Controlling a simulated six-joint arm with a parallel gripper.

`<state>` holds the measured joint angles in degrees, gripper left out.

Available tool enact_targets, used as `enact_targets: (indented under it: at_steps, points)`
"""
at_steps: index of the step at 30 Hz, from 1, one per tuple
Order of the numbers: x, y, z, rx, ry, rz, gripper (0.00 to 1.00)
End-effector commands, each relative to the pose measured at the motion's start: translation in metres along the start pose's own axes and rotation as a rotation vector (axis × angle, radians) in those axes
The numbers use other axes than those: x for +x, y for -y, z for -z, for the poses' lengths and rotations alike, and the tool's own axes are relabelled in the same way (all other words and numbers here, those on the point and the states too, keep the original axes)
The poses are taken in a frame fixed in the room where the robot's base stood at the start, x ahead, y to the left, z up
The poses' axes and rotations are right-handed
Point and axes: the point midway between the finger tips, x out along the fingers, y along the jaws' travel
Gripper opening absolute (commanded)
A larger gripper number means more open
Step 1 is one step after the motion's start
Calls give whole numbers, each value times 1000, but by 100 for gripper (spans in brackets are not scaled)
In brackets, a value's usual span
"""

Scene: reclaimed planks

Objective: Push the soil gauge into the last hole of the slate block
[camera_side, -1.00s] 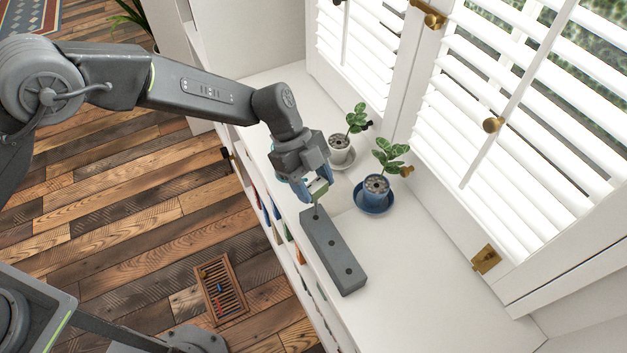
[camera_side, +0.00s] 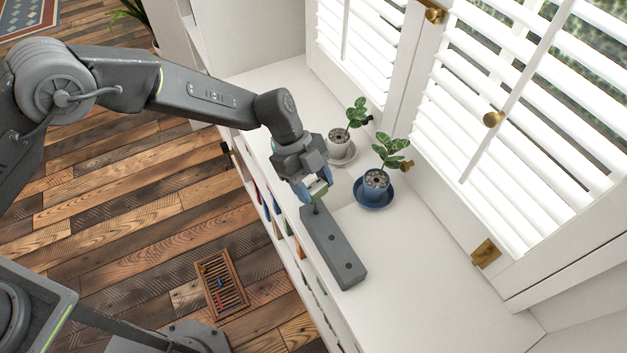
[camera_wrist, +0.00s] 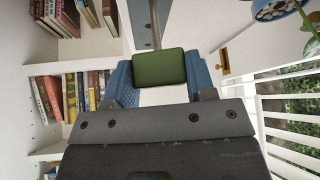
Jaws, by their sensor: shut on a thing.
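The soil gauge has a green rectangular head (camera_side: 319,188) and a thin metal probe, which shows in the wrist view (camera_wrist: 155,26). My gripper (camera_side: 316,194) is shut on the green head, with blue pads on both sides of it in the wrist view (camera_wrist: 158,75). The slate block (camera_side: 336,252) is a long dark grey bar on the white sill. My gripper is above its far end, with the probe pointing down at the hole there. Two other holes show open along its top. I cannot tell whether the probe tip is inside the hole.
A blue pot (camera_side: 376,181) with a plant on a blue saucer stands right of my gripper. Shelves of books (camera_wrist: 75,92) lie below the sill's edge. The sill right of the block is clear.

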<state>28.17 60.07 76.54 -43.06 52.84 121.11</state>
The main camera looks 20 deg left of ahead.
Motion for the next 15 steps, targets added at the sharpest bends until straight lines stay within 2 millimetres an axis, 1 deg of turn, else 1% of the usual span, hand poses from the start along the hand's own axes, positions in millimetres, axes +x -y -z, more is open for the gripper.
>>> enact_targets:
  at_steps: [15]
  points:
    - [11, 0, -7, 0, 1, 0, 19]
